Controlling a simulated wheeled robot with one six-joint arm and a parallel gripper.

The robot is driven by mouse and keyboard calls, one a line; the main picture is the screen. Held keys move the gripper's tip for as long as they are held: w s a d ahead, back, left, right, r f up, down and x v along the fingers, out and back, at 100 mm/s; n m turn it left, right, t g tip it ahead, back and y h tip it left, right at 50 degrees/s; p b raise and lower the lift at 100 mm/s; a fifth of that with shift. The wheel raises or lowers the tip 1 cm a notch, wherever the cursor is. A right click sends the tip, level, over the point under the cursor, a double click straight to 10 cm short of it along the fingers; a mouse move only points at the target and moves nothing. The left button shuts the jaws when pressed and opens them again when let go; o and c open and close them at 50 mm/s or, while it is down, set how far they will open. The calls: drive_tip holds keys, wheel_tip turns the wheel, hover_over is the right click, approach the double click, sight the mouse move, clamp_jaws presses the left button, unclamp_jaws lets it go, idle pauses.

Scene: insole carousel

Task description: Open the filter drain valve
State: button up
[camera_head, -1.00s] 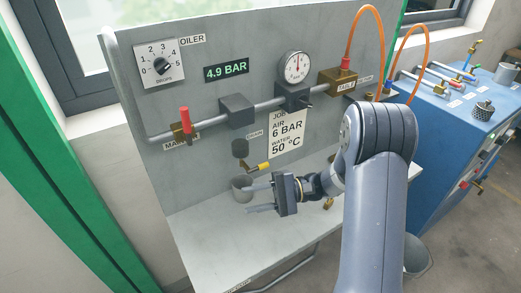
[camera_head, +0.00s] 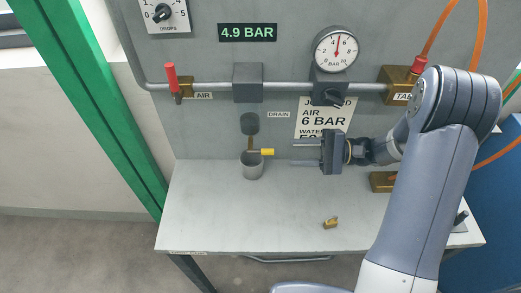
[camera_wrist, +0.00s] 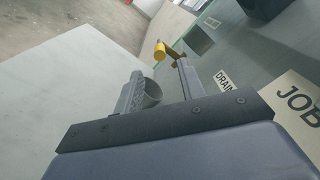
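The filter drain valve (camera_head: 253,144) is a small brass fitting below a dark filter bowl (camera_head: 249,123), by the DRAIN label (camera_head: 278,115). Its yellow lever (camera_head: 266,152) sticks out to the right. A grey cup (camera_head: 252,166) stands on the bench under the valve. My gripper (camera_head: 291,154) is to the right of the lever, fingers pointing left at it, open and empty, with a small gap to the lever tip. In the wrist view the yellow lever (camera_wrist: 160,51) shows beyond and between the two fingers (camera_wrist: 158,90), and the cup (camera_wrist: 151,93) is partly hidden behind one finger.
Above runs a pipe with a red-handled air valve (camera_head: 171,78), a regulator with a gauge (camera_head: 336,49) and a brass tank fitting (camera_head: 398,92). The display (camera_head: 247,32) reads 4.9 BAR. A small brass piece (camera_head: 331,223) lies on the otherwise clear bench front (camera_head: 230,220).

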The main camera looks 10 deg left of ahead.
sight(264, 153)
drive_tip(key=p+x, duration=0.2)
drive_tip(key=x, duration=0.8)
drive_tip(key=shift+a, duration=0.3)
drive_tip(key=shift+c, duration=0.6)
drive_tip(key=c, duration=0.6)
drive_tip(key=shift+s+f, duration=0.1)
drive_tip(key=shift+f, duration=0.1)
clamp_jaws()
